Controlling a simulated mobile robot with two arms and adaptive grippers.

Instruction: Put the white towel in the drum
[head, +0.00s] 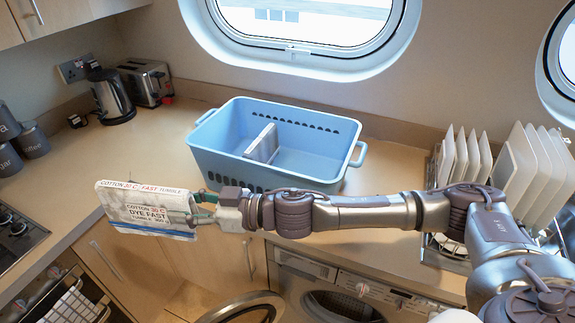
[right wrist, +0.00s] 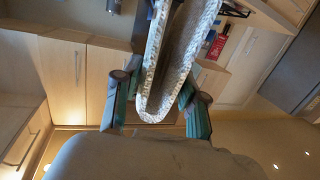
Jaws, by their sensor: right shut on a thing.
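A white folded towel with printed lettering, "COTTON 30 C DYE FAST" (head: 145,209), is held in front of the counter, left of the blue basket. My right gripper (head: 203,208) is shut on its right end. In the right wrist view the towel's rounded fold (right wrist: 155,108) sits between the green fingers of the gripper (right wrist: 160,100). The washing machine (head: 350,285) is under the counter at bottom centre; its round door (head: 245,308) stands swung open to the left. The dark drum opening (head: 338,309) is partly cut off by the frame's bottom edge. My left gripper is not in view.
A blue basket (head: 215,155) on the counter holds a whitish folded piece (head: 262,143). A dish rack with white plates (head: 532,165) stands at right. A kettle (head: 112,97), toaster (head: 147,82) and hob (head: 15,235) are at left. My right arm spans the counter's front.

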